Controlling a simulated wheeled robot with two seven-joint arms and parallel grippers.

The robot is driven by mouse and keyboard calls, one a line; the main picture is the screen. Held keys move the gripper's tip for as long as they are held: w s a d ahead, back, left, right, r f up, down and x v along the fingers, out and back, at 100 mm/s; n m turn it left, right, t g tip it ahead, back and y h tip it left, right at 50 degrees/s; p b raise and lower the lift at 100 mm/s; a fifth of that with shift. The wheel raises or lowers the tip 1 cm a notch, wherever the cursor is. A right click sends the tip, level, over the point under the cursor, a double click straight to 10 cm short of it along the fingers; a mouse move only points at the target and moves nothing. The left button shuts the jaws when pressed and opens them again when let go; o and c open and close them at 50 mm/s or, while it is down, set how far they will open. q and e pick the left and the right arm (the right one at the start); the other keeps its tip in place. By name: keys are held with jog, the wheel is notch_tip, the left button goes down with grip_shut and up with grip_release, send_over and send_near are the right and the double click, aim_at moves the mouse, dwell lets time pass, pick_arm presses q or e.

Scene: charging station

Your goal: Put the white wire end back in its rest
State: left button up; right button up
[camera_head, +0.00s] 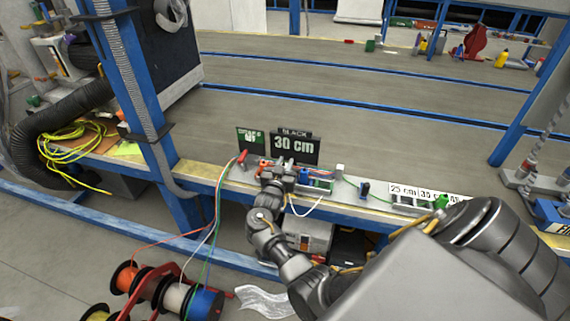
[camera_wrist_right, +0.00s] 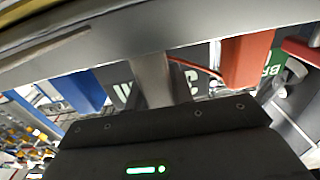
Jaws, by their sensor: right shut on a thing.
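My right gripper (camera_head: 281,172) is at the back of the workbench, in front of the black "30 cm" sign. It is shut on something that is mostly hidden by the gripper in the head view. A white wire (camera_head: 308,211) hangs in a short loop over the bench's front edge, one end reaching up to the gripper. The wire rest is not clearly visible. In the right wrist view, a blue block (camera_wrist_right: 82,90) is at left and a red block (camera_wrist_right: 247,60) at right of the grey gripper part. My left gripper is not in view.
The "30 cm" sign (camera_head: 295,147) stands close behind the gripper. A blue post (camera_head: 140,100) rises at left. Labelled holders (camera_head: 410,200) lie to the right.

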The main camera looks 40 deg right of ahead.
jog(key=shift+f, duration=0.35)
jog(key=o, duration=1)
jog(key=shift+o, duration=0.2)
jog(key=shift+r, duration=0.15)
notch_tip(320, 180, up, 10)
jog(key=p, duration=0.6)
jog(key=s+a+r+n+t+y, duration=0.2)
jog(key=s+a+r+n+y, duration=0.1)
jog(key=a, duration=0.4)
jog(key=s+a+r+n+t+y, duration=0.3)
jog(key=a+y, duration=0.2)
jog(key=a, duration=0.3)
jog(key=s+a+r+n+t+y, duration=0.2)
jog(key=s+a+r+n+y, duration=0.1)
jog(key=a, duration=0.4)
jog(key=shift+s+a+r+n+t+y+b, duration=0.15)
jog(key=shift+s+r+n+t+y+b, duration=0.25)
jog(key=shift+y, duration=0.7)
jog(key=shift+f, duration=0.15)
